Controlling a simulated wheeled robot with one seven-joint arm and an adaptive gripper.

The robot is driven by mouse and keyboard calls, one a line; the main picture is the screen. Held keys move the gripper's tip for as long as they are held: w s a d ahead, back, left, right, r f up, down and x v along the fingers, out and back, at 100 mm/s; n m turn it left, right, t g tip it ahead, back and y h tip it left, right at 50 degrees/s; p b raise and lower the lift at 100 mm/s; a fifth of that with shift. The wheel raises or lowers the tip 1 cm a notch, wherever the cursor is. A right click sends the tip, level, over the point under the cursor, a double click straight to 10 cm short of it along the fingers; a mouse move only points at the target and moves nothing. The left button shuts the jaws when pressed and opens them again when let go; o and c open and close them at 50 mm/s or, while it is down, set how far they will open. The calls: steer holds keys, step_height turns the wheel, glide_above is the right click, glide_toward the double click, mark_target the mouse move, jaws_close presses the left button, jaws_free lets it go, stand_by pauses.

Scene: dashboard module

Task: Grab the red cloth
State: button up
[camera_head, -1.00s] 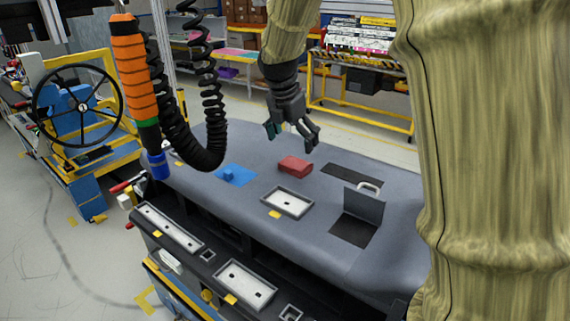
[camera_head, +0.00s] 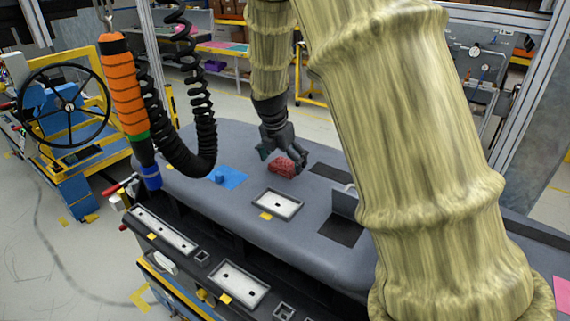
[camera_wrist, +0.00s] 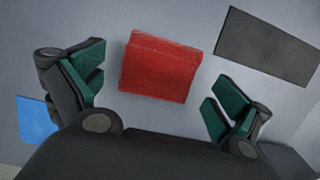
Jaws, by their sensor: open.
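The red cloth (camera_head: 284,166) is a folded block lying on the grey dashboard top (camera_head: 240,150). In the wrist view the red cloth (camera_wrist: 160,67) sits between the two fingers, slightly toward the far side. My gripper (camera_head: 283,158) is just above and partly in front of the cloth in the head view. In the wrist view my gripper (camera_wrist: 159,95) is open, with green finger pads on either side of the cloth and visible gaps. Neither pad appears to touch it.
A blue patch with a small blue piece (camera_head: 228,177) lies left of the cloth. A white-rimmed tray (camera_head: 277,204) is in front. A dark flat recess (camera_wrist: 268,45) and a raised grey flap (camera_head: 345,201) are to the right. An orange hanging tool (camera_head: 122,85) and coiled hose are at left.

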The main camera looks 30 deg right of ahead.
steer(key=shift+d+f, duration=0.1)
steer(key=shift+f, duration=0.3)
steer(key=shift+c, duration=0.4)
steer(key=c, duration=0.9)
steer(key=shift+o, duration=0.2)
steer(key=shift+r, duration=0.15)
